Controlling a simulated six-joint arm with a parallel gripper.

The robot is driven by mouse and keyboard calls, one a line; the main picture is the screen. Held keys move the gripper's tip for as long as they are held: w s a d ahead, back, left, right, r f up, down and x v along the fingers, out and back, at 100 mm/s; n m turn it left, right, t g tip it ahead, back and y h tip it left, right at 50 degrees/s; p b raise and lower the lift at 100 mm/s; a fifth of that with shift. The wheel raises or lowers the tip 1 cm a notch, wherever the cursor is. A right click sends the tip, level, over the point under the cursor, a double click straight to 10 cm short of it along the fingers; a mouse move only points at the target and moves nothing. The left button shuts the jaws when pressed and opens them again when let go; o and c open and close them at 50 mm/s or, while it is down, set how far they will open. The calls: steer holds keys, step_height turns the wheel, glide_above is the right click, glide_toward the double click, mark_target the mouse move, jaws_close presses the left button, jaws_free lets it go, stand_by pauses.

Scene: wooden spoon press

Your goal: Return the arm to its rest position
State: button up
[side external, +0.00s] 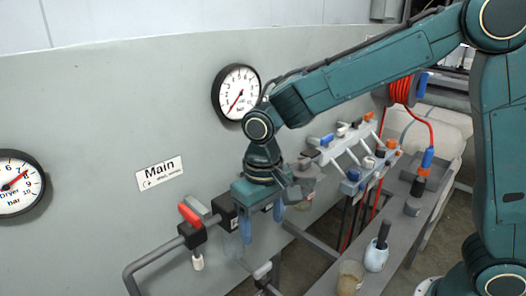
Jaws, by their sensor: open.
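My arm reaches in from the right side of the side external view, with its teal links bent over the work. My gripper (262,224) hangs at the arm's end in front of the grey panel, pointing down. Its two blue fingers are apart, and nothing shows between them. It is close to the pipework and partly hides the fittings behind it. Whether it touches any of them I cannot tell.
A red-handled valve (190,215) on a grey pipe is just left of my gripper. Gauges (238,92) and a "Main" label (160,173) are on the panel.

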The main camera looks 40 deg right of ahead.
steer(key=shift+r, duration=0.6)
steer(key=s+d+r+t, duration=0.3)
steer(key=s+d+r, duration=0.5)
steer(key=d, duration=0.2)
steer(key=s+d+r+t, duration=0.1)
steer(key=s+d+t, duration=0.1)
steer(key=s+d, duration=0.4)
steer(key=shift+s+r+t, duration=0.3)
steer(key=shift+s, duration=1.85)
